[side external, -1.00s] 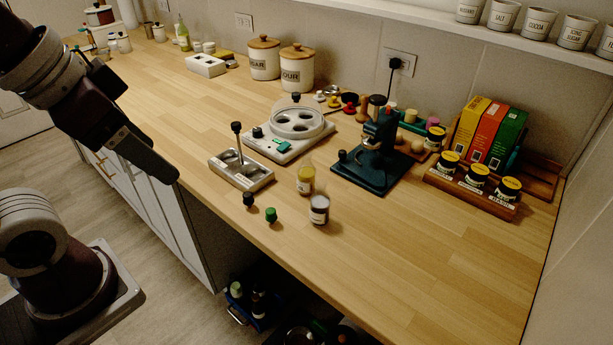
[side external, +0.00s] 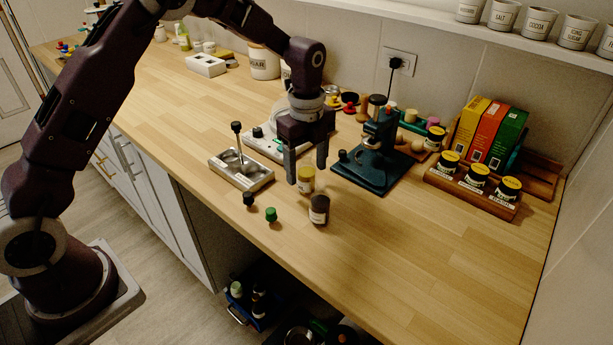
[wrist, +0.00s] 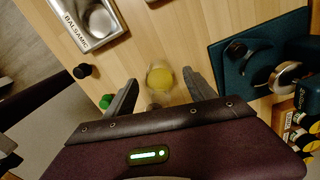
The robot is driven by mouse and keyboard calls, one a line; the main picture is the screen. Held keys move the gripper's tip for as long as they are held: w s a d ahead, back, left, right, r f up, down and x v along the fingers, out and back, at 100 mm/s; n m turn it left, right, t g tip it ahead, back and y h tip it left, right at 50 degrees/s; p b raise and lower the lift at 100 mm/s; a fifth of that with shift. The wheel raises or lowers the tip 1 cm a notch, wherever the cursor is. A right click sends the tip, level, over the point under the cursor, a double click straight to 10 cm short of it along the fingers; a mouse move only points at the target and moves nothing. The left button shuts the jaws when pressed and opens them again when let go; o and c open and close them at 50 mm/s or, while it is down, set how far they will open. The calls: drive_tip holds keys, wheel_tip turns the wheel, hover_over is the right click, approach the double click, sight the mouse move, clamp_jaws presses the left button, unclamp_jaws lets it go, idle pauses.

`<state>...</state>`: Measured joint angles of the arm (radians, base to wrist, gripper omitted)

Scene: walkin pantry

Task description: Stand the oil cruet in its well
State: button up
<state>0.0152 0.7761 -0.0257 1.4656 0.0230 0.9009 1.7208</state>
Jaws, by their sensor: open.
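The oil cruet, a small glass bottle of yellow liquid (side external: 306,185), stands upright on the counter; it also shows in the wrist view (wrist: 160,79). The metal cruet stand (side external: 253,180) with an upright dark-knobbed handle is left of it. In the wrist view the stand (wrist: 117,26) has a label reading like "BALSAMIC" and a round well. My gripper (side external: 307,174) is open above the oil cruet, pointing down, its fingers on either side; in the wrist view they do not touch it. A dark bottle (side external: 319,210) stands just in front of the oil cruet.
A black stopper (side external: 249,199) and a green stopper (side external: 271,215) lie near the front edge. A teal press (side external: 372,172) stands close on the right. A white appliance (side external: 262,143) is behind, partly hidden by my gripper. The front right counter is clear.

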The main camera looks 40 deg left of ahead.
wheel_tip(320, 180, down, 2)
drive_tip(key=shift+f, duration=0.1)
clamp_jaws()
drive_tip(key=r, duration=1)
drive_tip(key=shift+a, duration=0.25)
drive_tip(key=s+a+r, duration=0.2)
drive_tip(key=a+r, duration=0.2)
drive_tip(key=a, duration=0.6)
drive_tip(key=s+a+r, duration=0.3)
drive_tip(key=a+r, duration=0.2)
drive_tip(key=a, duration=0.5)
wheel_tip(320, 180, down, 18)
drive_tip(key=shift+s+a, duration=0.1)
drive_tip(key=shift+a, duration=0.05)
